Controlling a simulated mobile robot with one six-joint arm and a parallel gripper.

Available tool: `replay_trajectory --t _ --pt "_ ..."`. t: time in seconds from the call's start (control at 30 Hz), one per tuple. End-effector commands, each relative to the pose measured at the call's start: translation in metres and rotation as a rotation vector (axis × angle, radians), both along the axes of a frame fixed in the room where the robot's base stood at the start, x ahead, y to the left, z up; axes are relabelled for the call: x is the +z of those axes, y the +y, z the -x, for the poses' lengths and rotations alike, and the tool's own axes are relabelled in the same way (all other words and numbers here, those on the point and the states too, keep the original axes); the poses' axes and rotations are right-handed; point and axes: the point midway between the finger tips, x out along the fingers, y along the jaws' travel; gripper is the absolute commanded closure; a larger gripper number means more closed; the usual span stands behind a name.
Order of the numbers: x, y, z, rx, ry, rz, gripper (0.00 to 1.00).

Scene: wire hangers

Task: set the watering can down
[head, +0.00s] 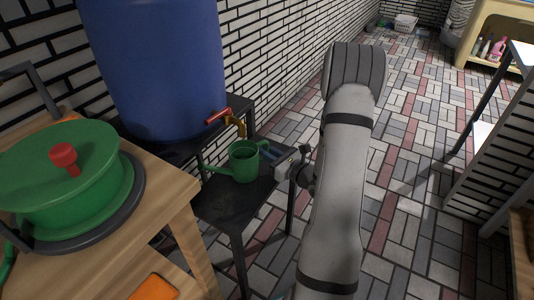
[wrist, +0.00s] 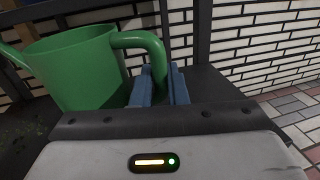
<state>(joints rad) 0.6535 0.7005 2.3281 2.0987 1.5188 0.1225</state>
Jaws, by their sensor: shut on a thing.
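The green watering can (head: 244,161) is at the black stand (head: 229,207), below the tap of the blue barrel. It looks upright, with its spout toward the left. In the wrist view the can (wrist: 78,70) fills the left side, and its curved handle runs to the right and down between the blue fingers. My gripper (wrist: 160,87) is shut on that handle. In the head view my gripper (head: 272,155) reaches the can from the right. I cannot tell whether the can's base touches the stand.
The blue barrel (head: 155,65) with a red-handled tap (head: 220,116) stands behind and above the can. A wooden table (head: 150,215) with a green hose reel (head: 68,180) is at the left. Tiled floor (head: 400,150) lies open to the right.

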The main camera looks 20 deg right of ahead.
Motion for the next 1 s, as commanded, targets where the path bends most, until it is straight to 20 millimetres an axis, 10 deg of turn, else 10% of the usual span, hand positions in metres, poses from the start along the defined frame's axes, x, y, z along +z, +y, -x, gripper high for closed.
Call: replay_trajectory --t 0.4,0.73,1.0 --pt "-0.003 0.001 0.0 0.001 0.001 0.0 0.65" --pt "0.002 0.0 0.002 0.0 0.001 -0.001 0.65" --pt "0.001 -0.02 0.048 -0.004 0.005 -0.003 0.65"
